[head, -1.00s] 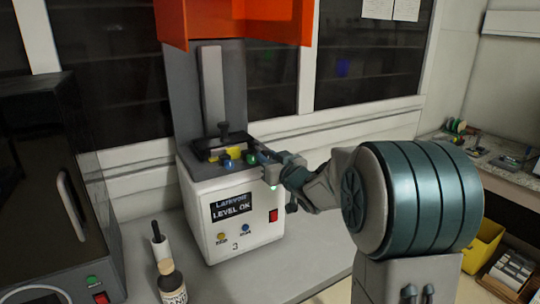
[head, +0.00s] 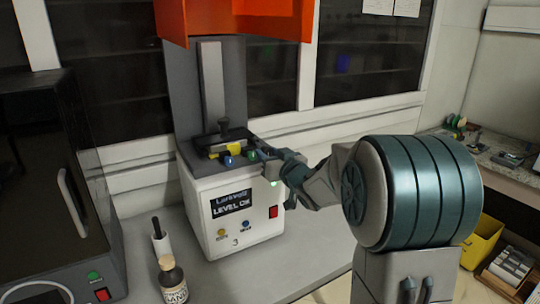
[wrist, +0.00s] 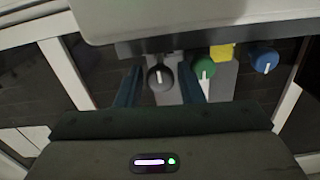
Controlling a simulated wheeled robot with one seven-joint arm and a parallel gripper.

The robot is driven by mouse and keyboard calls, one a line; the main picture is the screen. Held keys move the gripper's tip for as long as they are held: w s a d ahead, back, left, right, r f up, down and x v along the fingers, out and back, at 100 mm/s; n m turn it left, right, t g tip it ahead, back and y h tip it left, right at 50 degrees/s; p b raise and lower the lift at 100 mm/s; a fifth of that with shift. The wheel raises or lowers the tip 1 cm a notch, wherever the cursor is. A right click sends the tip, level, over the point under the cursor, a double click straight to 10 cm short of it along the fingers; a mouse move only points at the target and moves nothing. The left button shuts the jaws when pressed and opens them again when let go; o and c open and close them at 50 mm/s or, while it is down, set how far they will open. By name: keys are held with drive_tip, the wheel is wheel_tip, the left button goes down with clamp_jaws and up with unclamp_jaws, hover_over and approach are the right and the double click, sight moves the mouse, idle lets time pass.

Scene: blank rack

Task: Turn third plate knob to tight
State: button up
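The white machine (head: 232,185) stands on the bench with a dark plate assembly on top. Several knobs sit along its front edge. A blue knob (head: 229,160) and a green knob (head: 250,158) show in the head view. In the wrist view, a dark grey knob (wrist: 160,78) with a white pointer mark lies between my two fingers, with a small gap visible on each side. The green knob (wrist: 203,68) and blue knob (wrist: 264,60) are to the right of the fingers. My gripper (head: 262,153) is open at the machine's right front corner; its fingertips are small and partly hidden there.
An orange hood (head: 240,18) hangs over the machine. A dark-fronted unit (head: 50,190) stands at left. A bottle (head: 172,280) and a white holder with a dark handle (head: 160,243) stand at front left. A yellow bin (head: 483,243) is at right.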

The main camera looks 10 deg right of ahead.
drive_tip(key=v, duration=1.4)
drive_tip(key=shift+b, duration=0.35)
drive_tip(key=shift+w+r, duration=0.1)
